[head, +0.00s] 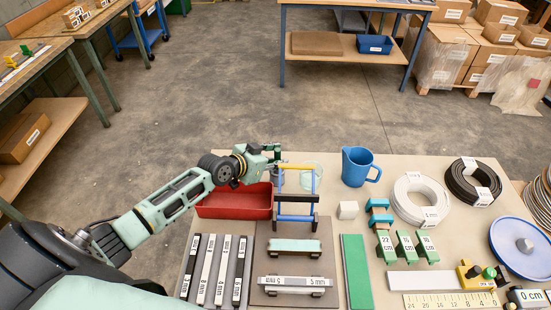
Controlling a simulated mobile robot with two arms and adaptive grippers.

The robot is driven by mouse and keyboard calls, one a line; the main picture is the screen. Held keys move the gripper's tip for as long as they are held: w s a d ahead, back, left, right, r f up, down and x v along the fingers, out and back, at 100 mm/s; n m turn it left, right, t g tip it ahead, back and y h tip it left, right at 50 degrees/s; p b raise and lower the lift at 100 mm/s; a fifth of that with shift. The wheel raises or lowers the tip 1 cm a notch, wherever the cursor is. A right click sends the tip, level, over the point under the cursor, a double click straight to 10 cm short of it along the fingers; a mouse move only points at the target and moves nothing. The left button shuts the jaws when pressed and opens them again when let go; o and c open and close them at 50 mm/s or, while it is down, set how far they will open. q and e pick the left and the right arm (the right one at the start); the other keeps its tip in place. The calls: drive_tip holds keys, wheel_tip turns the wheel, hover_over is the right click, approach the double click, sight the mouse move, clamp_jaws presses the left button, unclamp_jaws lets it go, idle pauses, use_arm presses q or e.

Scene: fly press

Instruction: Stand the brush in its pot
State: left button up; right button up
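My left gripper (272,156) is over the far edge of the table, above the right end of the red tray (235,204). Its fingers are small and seen from the side, so I cannot tell whether it is open or holds anything. Just right of it stands a blue frame with a yellow top bar (298,166). A pale, clear round thing (325,168) shows behind the frame; it may be a pot, but I cannot tell. I cannot make out a brush for certain. A blue jug (356,168) stands upright to the right. My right gripper is not in view.
White (421,214) and black (460,181) coils and a blue disc (509,247) lie right. Labelled bars (206,270), a brown board (266,243), a green strip (355,272) and green blocks (405,247) fill the front. Some bare tabletop surrounds the jug.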

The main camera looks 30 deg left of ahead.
use_arm(q)
drive_tip(key=shift+r, duration=0.1)
drive_tip(key=shift+s+r, duration=0.1)
drive_tip(key=v, duration=1.2)
idle(0.4)
